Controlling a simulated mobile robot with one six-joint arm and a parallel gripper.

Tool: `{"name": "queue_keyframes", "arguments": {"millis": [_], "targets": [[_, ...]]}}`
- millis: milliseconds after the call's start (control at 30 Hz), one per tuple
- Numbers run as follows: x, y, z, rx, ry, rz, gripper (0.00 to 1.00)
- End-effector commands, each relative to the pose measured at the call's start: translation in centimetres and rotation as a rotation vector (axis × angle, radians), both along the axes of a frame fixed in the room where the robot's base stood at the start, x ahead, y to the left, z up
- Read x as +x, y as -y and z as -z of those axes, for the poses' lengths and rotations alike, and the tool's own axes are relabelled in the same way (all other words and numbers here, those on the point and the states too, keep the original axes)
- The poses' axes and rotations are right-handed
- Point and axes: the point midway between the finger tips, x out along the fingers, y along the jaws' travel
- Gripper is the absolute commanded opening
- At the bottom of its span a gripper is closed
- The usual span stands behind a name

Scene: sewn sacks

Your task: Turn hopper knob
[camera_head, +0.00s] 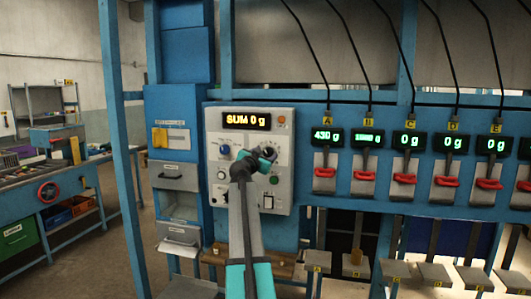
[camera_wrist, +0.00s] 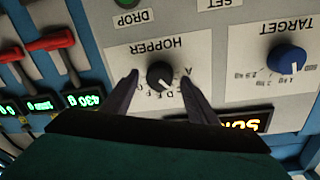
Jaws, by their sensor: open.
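The hopper knob (camera_wrist: 160,75) is a small round black knob on the light grey panel, under the upside-down word HOPPER in the wrist view. Its white mark points toward the ring of letters; I cannot tell which letter exactly. My gripper (camera_wrist: 158,78) is open, with one dark finger on each side of the knob and a visible gap on both sides.
A blue TARGET knob (camera_wrist: 286,60) is beside the hopper section. A green DROP button (camera_wrist: 129,3) is at the wrist view's top edge. The sum display (camera_head: 247,121) reads 0 g. Several weight displays with red handles (camera_head: 325,172) line the blue frame to the right.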

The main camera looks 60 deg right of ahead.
Motion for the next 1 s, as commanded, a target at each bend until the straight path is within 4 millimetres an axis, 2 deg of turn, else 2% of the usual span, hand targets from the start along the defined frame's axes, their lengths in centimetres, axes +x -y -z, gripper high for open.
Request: {"name": "queue_keyframes", "arguments": {"millis": [133,433,700,1000], "targets": [[0.12,0.65,-0.04,0.000,-0.001,0.000,0.53],[0.20,0.65,0.05,-0.001,-0.001,-0.001,0.53],[0.25,0.63,0.04,-0.001,-0.001,-0.001,0.12],[0.28,0.65,0.27,-0.011,-0.029,-0.002,0.12]]}}
